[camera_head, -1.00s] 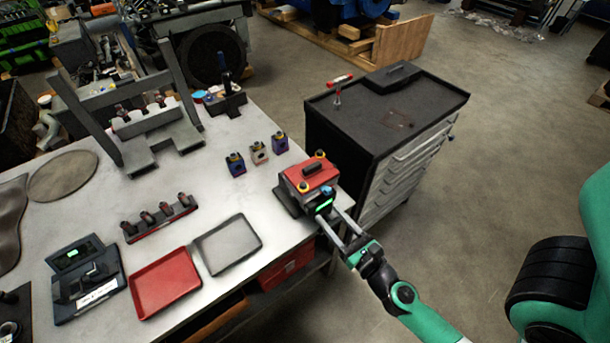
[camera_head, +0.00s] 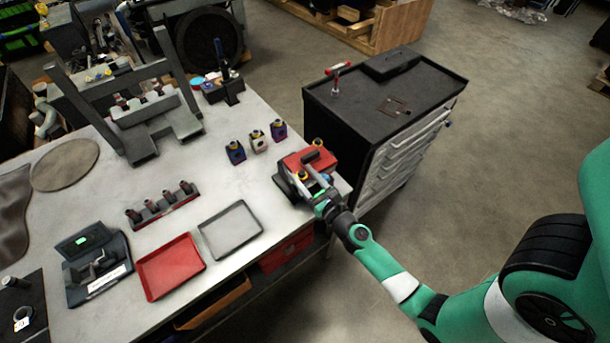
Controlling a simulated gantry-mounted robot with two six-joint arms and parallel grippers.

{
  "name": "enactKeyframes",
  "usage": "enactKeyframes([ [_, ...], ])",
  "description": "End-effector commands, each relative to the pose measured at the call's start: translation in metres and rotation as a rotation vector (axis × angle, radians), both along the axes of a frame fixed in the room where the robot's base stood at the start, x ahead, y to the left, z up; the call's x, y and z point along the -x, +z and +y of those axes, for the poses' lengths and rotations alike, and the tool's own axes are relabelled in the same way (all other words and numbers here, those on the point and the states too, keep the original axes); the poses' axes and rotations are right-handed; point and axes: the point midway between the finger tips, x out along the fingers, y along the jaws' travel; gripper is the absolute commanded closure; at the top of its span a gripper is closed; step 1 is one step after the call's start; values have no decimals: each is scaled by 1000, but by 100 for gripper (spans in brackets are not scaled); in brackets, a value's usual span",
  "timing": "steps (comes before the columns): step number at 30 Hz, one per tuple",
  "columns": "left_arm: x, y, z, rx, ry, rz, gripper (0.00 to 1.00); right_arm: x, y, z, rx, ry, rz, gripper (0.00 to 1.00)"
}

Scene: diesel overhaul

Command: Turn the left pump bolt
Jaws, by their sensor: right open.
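The red pump (camera_head: 310,159) sits on a dark base at the right edge of the metal table. It has a dark block on top and yellow-ringed bolts; one bolt (camera_head: 302,176) is at its near left corner and another (camera_head: 318,143) is at its far side. My right gripper (camera_head: 309,181) is open at the near side of the pump, with its fingers close to the near left bolt. I cannot tell whether the fingers touch or straddle that bolt. My left gripper is not in view.
Three small capped blocks (camera_head: 258,142) stand left of the pump. A grey tray (camera_head: 230,230) and a red tray (camera_head: 170,266) lie toward the front. A black tool cabinet (camera_head: 385,100) stands close to the table's right side. The table between the pump and grey tray is clear.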

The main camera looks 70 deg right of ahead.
Motion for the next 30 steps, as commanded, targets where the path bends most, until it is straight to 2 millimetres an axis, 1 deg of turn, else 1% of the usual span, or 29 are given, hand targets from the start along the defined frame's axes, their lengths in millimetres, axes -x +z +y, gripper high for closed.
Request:
enactKeyframes([
  [1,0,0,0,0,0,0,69,0,0,0,0,0,0,48],
  [5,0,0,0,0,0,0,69,0,0,0,0,0,0,71],
  [6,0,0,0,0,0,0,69,0,0,0,0,0,0,79],
  [8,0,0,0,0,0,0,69,0,0,0,0,0,0,89],
  [9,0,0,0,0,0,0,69,0,0,0,0,0,0,97],
  [10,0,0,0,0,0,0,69,0,0,0,0,0,0,100],
  [22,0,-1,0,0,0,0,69,0,0,1,0,-14,-1,100],
  [30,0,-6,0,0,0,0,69,-3,0,4,0,-118,0,100],
])
